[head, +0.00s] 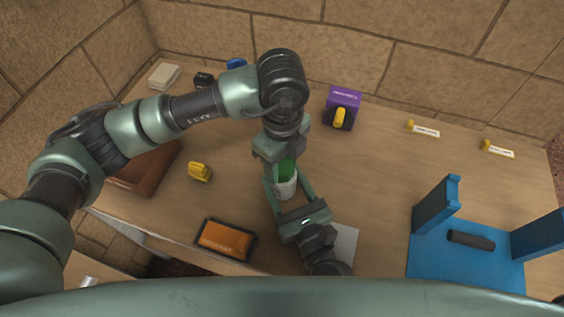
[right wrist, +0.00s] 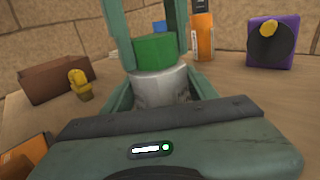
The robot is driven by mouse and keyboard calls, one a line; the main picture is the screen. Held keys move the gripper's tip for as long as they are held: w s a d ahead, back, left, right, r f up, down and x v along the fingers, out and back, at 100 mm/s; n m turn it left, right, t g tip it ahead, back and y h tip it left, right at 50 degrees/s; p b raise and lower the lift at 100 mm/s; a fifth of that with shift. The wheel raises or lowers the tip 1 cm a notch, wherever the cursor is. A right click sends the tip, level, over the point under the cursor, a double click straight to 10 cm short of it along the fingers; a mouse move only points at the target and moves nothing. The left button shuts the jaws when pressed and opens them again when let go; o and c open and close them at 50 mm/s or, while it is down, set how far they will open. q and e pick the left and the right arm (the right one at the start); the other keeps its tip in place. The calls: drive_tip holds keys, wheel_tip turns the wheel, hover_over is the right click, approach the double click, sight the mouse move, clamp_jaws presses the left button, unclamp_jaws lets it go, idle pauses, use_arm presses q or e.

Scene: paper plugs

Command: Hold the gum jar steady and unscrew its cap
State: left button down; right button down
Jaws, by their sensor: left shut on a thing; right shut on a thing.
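The gum jar stands in the middle of the table. Its pale body (head: 286,188) and green cap (head: 287,167) show in the head view. In the right wrist view the body (right wrist: 162,90) is marbled grey-white and the cap (right wrist: 155,52) sits on top of it. My right gripper (head: 288,190) is shut on the jar body, a finger on each side. My left gripper (head: 284,163) reaches down from above and is shut on the cap; its fingers flank the cap in the right wrist view (right wrist: 152,40). The left arm hides part of the cap in the head view.
A yellow piece (head: 199,172) and brown box (head: 145,170) stand left. An orange-topped black tray (head: 225,240) lies near the front edge. A purple box (head: 343,97) is behind, an orange bottle (right wrist: 202,40) behind the jar. A blue stand (head: 465,258) is right. The right-centre table is clear.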

use_arm(q)
drive_tip(key=shift+r, duration=0.15)
idle(0.6)
drive_tip(key=shift+r, duration=1)
drive_tip(key=shift+r, duration=2)
use_arm(e)
drive_tip(key=shift+c, duration=1.9)
unclamp_jaws()
